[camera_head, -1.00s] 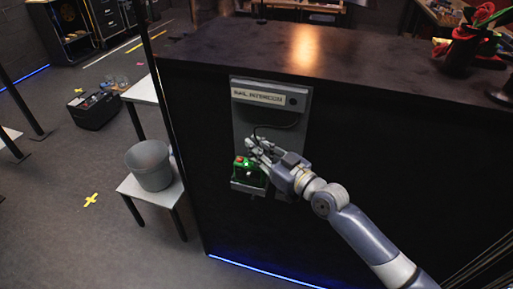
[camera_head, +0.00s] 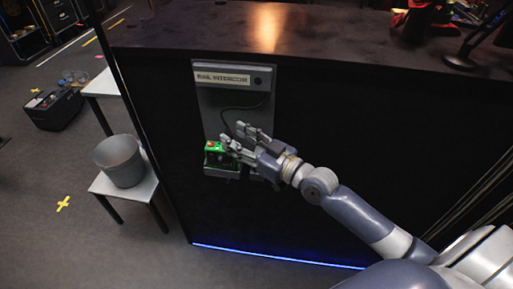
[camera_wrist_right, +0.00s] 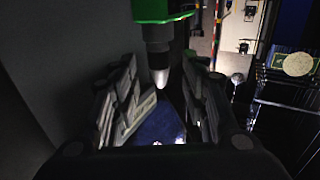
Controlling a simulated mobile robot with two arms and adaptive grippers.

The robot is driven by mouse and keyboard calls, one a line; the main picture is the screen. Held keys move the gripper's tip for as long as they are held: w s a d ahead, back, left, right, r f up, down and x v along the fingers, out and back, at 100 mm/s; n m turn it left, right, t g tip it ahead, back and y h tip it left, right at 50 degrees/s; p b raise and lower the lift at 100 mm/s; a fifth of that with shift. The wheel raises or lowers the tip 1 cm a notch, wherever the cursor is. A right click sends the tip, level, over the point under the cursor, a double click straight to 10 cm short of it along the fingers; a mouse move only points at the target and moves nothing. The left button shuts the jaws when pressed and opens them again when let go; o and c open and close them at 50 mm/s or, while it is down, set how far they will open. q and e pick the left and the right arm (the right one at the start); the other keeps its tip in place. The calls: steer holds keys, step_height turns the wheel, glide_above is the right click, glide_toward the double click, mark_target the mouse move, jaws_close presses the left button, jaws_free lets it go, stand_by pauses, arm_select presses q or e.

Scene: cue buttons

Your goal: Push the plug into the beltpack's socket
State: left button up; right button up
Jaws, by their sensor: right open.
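The beltpack (camera_head: 217,157) is a green box with a red detail on top, sitting at the lower left of a grey wall panel. Its green edge (camera_wrist_right: 160,9) shows at the top of the right wrist view. A dark cylinder with a pale tip, seemingly the plug (camera_wrist_right: 156,45), sits against that edge, between my fingers in the picture. I cannot tell how deep it is in the socket. My right gripper (camera_head: 234,141) is open, just right of the beltpack, its fingers spread on both sides of the plug (camera_wrist_right: 160,100). My left gripper is not in view.
The panel (camera_head: 213,110) has a "RAIL INTERCOM" label (camera_head: 222,78) and a dark cable (camera_head: 240,107). It is on the front of a black counter (camera_head: 330,120). A grey bucket (camera_head: 120,160) stands on a white stool (camera_head: 128,190) to the left. Clear floor lies in front.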

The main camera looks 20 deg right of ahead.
steer(key=v, duration=0.8)
steer(key=s+a+f+g+h, duration=0.2)
steer(key=s+a+f+g, duration=0.15)
steer(key=f, duration=0.35)
steer(key=s+a+f+g+h, duration=0.1)
steer(key=s+a+f+g, duration=0.15)
steer(key=s+f, duration=0.3)
steer(key=s+d+f+m+g+h, duration=0.2)
steer(key=s+f+g+h, duration=0.15)
steer(key=s, duration=0.35)
steer(key=s+d+f+m+g+h, duration=0.2)
steer(key=s+f+g, duration=0.15)
steer(key=s, duration=0.25)
step_height(320, 180, down, 25)
steer(key=s, duration=0.1)
steer(key=s+d+f+n+g, duration=0.1)
steer(key=s+d+f+g, duration=0.1)
steer(key=s+f, duration=1.5)
steer(key=shift+s+d, duration=0.3)
steer(key=shift+d, duration=0.25)
